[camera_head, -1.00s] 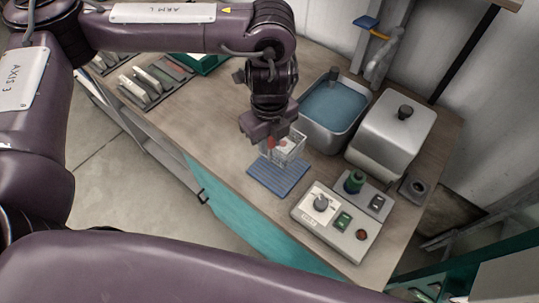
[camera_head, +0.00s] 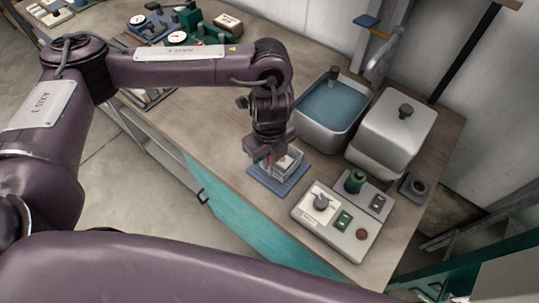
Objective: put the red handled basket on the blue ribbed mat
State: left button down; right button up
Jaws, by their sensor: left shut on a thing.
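The red handled basket (camera_head: 287,164) is a small pale wire basket; a little red shows at its top, under my gripper. It is over the blue ribbed mat (camera_head: 268,184), inside the mat's outline as seen from above. Whether its base touches the mat is hard to tell. My left gripper (camera_head: 270,156) points down and is shut on the basket's handle, which its fingers mostly hide. My right gripper is not in view; a large purple arm link of mine crosses the bottom.
A control box (camera_head: 338,221) with knobs and buttons stands just right of the mat. A basin of blue water (camera_head: 331,106) and a lidded metal box (camera_head: 394,125) stand behind. Gauges and fittings (camera_head: 180,25) lie at the back left. The bench's front edge is close to the mat.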

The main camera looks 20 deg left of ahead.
pick_arm(q)
jog(key=c, duration=1.2)
grip_release()
jog(key=shift+c, duration=0.2)
jog(key=shift+w+r, duration=0.1)
jog(key=shift+r, duration=0.35)
notch_tip(320, 180, up, 11)
jog(key=shift+r, duration=0.2)
jog(key=shift+f, duration=0.1)
